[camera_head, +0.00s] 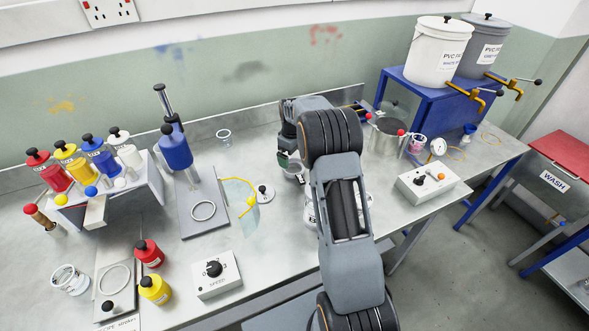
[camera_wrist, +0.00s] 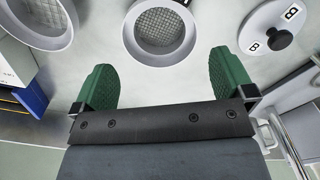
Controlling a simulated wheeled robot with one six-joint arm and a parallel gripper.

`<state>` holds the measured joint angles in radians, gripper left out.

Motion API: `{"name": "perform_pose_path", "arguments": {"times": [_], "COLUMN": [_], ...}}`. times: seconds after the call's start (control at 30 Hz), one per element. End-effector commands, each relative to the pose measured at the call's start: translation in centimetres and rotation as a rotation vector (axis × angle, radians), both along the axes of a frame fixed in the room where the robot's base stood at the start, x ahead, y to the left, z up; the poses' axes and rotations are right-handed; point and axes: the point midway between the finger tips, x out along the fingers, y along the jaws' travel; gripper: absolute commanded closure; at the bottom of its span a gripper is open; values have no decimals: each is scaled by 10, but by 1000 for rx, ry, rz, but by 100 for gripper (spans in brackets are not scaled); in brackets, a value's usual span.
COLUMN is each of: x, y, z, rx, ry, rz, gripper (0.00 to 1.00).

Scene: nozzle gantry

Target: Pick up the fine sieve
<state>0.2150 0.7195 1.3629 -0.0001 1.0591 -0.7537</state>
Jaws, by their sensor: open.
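Two round, pale-rimmed sieves with grey mesh show in the wrist view. One sieve (camera_wrist: 160,22) lies ahead of my gripper, between the lines of its two fingers. The other sieve (camera_wrist: 42,18) is at the upper left, partly cut off by the frame. I cannot tell from the mesh which is the fine sieve. My gripper (camera_wrist: 164,78) has green finger pads, spread wide apart with nothing between them. In the head view my gripper (camera_head: 287,160) is over the bench, and my arm hides much of this area. A round rim (camera_head: 296,176) shows just below it.
A white disc marked B with a black knob (camera_wrist: 278,38) lies right of the middle sieve. A blue-headed press (camera_head: 176,150) and a clear curved guard (camera_head: 240,203) stand to the left. A steel pot (camera_head: 386,138) and a white control box (camera_head: 427,183) are to the right.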

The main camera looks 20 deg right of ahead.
Motion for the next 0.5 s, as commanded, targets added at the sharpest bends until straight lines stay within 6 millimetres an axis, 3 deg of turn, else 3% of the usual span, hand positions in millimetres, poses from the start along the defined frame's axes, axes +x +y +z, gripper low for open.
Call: {"name": "perform_pose_path", "arguments": {"times": [0.23, 0.5], "x": [0, 0], "y": [0, 1], "z": [-14, -49], "rx": [1, 1], "ry": [3, 3], "rz": [0, 0], "gripper": [0, 0]}}
